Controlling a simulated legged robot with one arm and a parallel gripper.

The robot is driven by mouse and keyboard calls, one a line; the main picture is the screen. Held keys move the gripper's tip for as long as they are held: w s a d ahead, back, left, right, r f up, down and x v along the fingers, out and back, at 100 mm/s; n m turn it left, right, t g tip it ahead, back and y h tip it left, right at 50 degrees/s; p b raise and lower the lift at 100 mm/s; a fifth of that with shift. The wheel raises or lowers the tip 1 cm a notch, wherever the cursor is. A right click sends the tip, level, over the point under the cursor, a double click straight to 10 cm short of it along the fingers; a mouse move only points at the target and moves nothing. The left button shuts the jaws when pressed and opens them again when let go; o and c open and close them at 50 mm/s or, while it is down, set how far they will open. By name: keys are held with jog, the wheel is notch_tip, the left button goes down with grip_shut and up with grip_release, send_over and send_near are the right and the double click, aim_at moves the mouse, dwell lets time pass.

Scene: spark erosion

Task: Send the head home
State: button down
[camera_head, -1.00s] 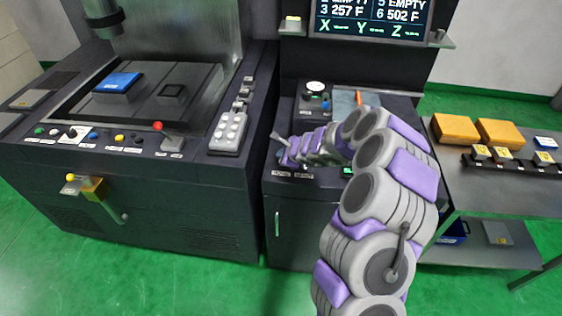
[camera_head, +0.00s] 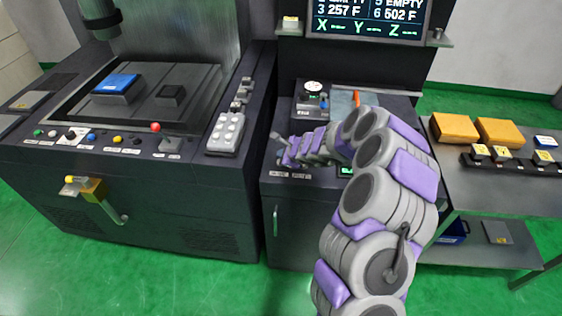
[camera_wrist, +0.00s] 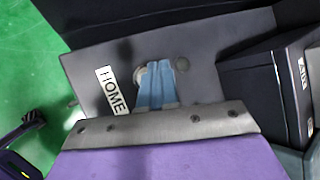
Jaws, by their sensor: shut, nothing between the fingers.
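The machine head (camera_head: 101,18) hangs at the upper left in the head view, above the work tank. A white label reading HOME (camera_wrist: 111,90) lies on a dark panel in the wrist view. A pale round button (camera_wrist: 141,76) shows beside the label, partly hidden behind my fingers. My gripper (camera_wrist: 155,66) is shut, its blue fingers together and empty, with the tips over that button. I cannot tell whether they press it. In the head view my arm reaches left over the control cabinet, and the gripper is hard to make out there.
A grey keypad (camera_head: 226,132) sits on the left machine. A dark box (camera_wrist: 268,86) rises right of my fingers. A bench (camera_head: 500,191) with orange blocks stands at the right.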

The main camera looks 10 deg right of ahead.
jog(key=shift+a+f, duration=0.1)
jog(key=shift+a, duration=0.05)
jog(key=shift+a+f+b, duration=0.15)
jog(key=shift+f+b, duration=0.1)
jog(key=shift+b, duration=0.25)
jog(key=shift+f+b, duration=0.45)
jog(key=shift+f, duration=0.05)
dwell(0.7)
dwell(0.3)
jog(key=shift+d+r+p, duration=0.2)
jog(key=shift+r+p, duration=0.75)
jog(key=shift+p, duration=0.05)
